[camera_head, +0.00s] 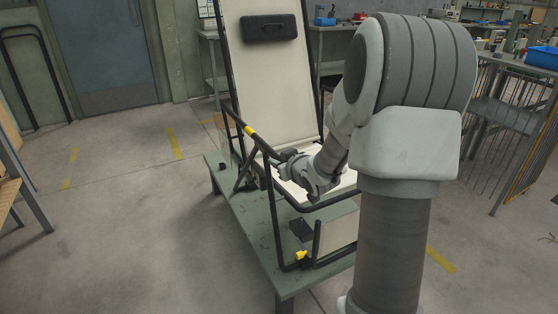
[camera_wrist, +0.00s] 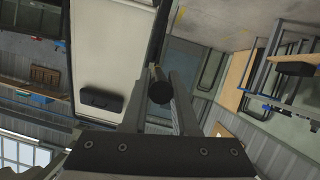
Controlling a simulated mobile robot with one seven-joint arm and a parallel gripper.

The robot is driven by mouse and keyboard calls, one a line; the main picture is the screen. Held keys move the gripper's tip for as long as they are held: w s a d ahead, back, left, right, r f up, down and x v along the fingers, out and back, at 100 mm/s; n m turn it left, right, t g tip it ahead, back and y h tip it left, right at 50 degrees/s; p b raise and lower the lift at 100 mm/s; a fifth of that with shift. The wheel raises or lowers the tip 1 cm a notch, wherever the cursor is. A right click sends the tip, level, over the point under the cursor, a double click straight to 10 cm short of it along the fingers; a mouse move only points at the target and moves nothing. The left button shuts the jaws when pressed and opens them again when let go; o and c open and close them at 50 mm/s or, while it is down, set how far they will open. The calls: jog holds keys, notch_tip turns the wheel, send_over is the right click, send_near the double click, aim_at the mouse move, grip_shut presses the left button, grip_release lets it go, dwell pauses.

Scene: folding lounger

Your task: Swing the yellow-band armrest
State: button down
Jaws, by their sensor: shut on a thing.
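The folding lounger has a black tube frame, a tall pale backrest (camera_head: 265,75) and a black headrest pad (camera_head: 270,28). In the wrist view, the dark round bar end (camera_wrist: 160,92) sits between the two fingers of my gripper (camera_wrist: 161,84). My forearm hides part of the seat, and the exact finger contact is small in the head view.
The lounger stands on a green table (camera_head: 245,222). A yellow fitting (camera_head: 301,255) marks the lower frame at the near end. A metal rack (camera_head: 500,110) stands at the right, workbenches behind. The floor (camera_head: 120,220) at the left is clear.

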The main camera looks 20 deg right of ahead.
dwell(0.8)
jog(key=shift+g, duration=0.7)
jog(key=r+p, duration=0.2)
jog(key=p, duration=0.1)
jog(key=r+p, duration=0.3)
jog(key=w+r+p, duration=0.1)
jog(key=r+p, duration=0.1)
jog(key=p, duration=0.2)
jog(key=shift+a+r, duration=0.1)
jog(key=shift+r, duration=0.3)
notch_tip(320, 180, up, 6)
jog(key=w+g+p, duration=0.1)
jog(key=p, duration=0.8)
jog(key=shift+w, duration=0.35)
jog(key=shift+g, duration=0.3)
jog(key=c, duration=0.7)
grip_release()
jog(key=shift+s+f, duration=0.1)
jog(key=p+v, duration=0.6)
jog(key=v, duration=1.1)
jog(key=shift+s+p, duration=0.15)
jog(key=shift+p, duration=0.25)
